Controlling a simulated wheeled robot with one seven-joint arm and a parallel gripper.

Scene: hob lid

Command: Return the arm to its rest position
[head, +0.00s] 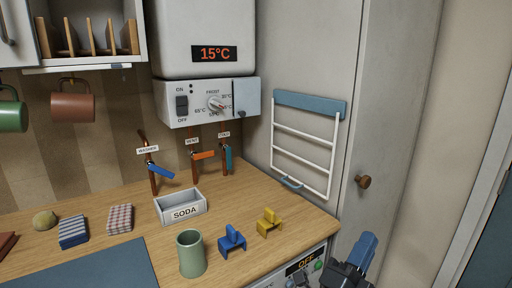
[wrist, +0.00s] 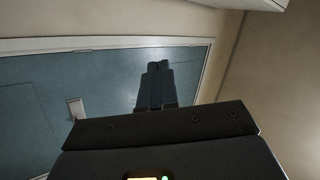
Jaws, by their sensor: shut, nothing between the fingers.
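My gripper (head: 369,240) shows at the bottom right of the head view, raised in front of the counter's right end and the tall grey cupboard. Its fingers point up and look blue there. In the wrist view my gripper (wrist: 158,67) has its two dark fingers together with nothing between them. Most of my arm is outside the head view.
The wooden counter (head: 135,205) holds a green cup (head: 191,254), a blue clip (head: 232,241), a yellow clip (head: 269,222) and a soda tray (head: 181,208). A white rack (head: 303,150) hangs on the cupboard. A blue-grey door (wrist: 60,85) fills the wrist view's background.

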